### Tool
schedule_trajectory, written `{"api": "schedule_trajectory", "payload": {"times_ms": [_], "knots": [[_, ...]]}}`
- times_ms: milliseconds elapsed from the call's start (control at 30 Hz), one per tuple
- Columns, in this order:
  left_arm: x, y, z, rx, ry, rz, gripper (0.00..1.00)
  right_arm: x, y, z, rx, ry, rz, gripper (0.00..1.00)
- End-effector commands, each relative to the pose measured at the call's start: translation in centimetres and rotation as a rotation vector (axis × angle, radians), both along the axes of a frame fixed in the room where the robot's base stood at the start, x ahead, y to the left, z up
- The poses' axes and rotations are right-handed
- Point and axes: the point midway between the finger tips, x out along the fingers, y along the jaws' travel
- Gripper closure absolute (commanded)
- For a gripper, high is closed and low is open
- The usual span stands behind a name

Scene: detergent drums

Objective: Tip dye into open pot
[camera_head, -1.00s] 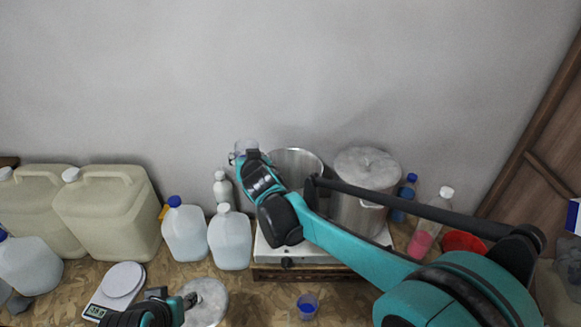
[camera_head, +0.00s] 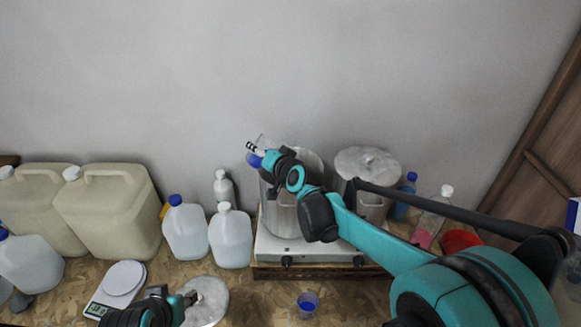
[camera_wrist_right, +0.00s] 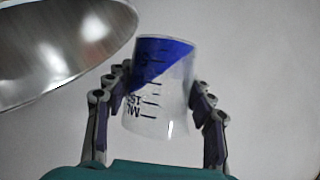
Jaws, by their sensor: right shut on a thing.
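My right gripper (camera_head: 266,158) is shut on a clear marked beaker (camera_wrist_right: 152,112) with deep blue dye (camera_wrist_right: 165,55) in it. In the right wrist view the beaker sits between both fingers, with the dye lying on a slant at its far end. In the head view the tilted beaker (camera_head: 256,149) is at the upper left rim of the open steel pot (camera_head: 283,215). My right arm hides part of that pot. A curved metal rim also shows in the wrist view. My left gripper (camera_head: 188,299) is low, beside a round metal lid (camera_head: 212,305); its jaw opening is unclear.
The pot stands on a white hotplate (camera_head: 315,252). A lidded pot (camera_head: 365,165) is to its right. White jugs (camera_head: 230,240) and a bottle (camera_head: 223,188) stand close on the left. A small cup with blue (camera_head: 307,304) is in front, and a scale (camera_head: 120,285) is at front left.

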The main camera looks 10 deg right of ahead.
Motion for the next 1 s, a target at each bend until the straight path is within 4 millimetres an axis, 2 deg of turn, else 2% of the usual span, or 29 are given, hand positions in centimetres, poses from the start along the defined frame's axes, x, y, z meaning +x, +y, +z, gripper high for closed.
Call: {"api": "schedule_trajectory", "payload": {"times_ms": [100, 300, 1000], "knots": [[0.0, 0.0, 0.6, 0.0, 0.0, 0.0, 0.6, 0.0, -0.4, 0.9, 0.1, 0.008, -0.003, 0.77], [0.0, 0.0, -0.7, 0.0, 0.0, 0.0, 0.6, 0.1, -0.3, -0.1, 0.239, 0.018, -0.001, 0.77], [0.0, 0.0, -1.5, 0.0, 0.0, 0.0, 0.6, 0.0, -0.4, -0.7, 0.398, 0.031, 0.0, 0.77]]}}
